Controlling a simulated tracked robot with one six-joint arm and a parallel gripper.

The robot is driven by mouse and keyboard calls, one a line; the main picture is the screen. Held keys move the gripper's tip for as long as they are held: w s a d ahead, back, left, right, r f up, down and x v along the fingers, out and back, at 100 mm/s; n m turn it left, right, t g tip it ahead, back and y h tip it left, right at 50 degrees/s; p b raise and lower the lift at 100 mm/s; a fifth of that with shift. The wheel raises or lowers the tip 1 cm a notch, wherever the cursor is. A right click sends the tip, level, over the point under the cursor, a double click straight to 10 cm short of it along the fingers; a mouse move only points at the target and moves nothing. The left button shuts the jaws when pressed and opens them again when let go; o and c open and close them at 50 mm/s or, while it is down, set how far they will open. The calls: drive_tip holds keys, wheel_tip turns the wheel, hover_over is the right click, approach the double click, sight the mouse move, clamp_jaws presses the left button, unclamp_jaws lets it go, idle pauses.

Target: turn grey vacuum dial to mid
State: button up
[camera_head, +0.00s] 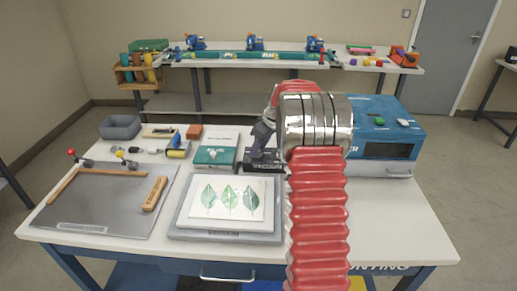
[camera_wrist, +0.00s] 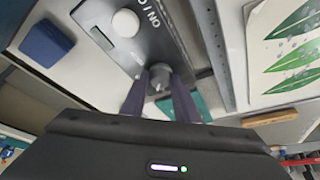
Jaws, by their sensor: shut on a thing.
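The dark vacuum box (camera_head: 262,167), lettered VACUUM on its front, stands on the white table between the green-and-white box and the blue machine. In the wrist view, the top of the vacuum box (camera_wrist: 140,40) carries a white knob (camera_wrist: 125,22) and the grey vacuum dial (camera_wrist: 158,76). My gripper (camera_wrist: 160,88) is shut on the grey dial, with one purple finger on each side of it. In the head view, my gripper (camera_head: 257,150) reaches down onto the vacuum box and the dial is hidden. The dial's setting marks are not readable.
A press board with leaf prints (camera_head: 227,202) lies in front of the vacuum box. A blue machine (camera_head: 385,128) stands close on the right, a green-and-white box (camera_head: 216,153) on the left. A grey cutting board (camera_head: 100,205) lies further left. My red arm hides part of the table.

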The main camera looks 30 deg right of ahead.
drive_tip(key=m, duration=0.1)
drive_tip(key=m+h, duration=0.1)
drive_tip(key=m, duration=0.2)
drive_tip(key=shift+a+h, duration=0.25)
drive_tip(key=shift+h, duration=0.15)
drive_tip(key=shift+a+m+h, duration=0.1)
drive_tip(key=shift+m+h, duration=0.6)
drive_tip(key=shift+m, duration=1.8)
drive_tip(key=o, duration=1)
drive_tip(key=shift+o, duration=0.2)
drive_tip(key=shift+r, duration=0.1)
drive_tip(key=v, duration=1.3)
drive_tip(key=shift+r, duration=0.3)
drive_tip(key=shift+a, duration=0.15)
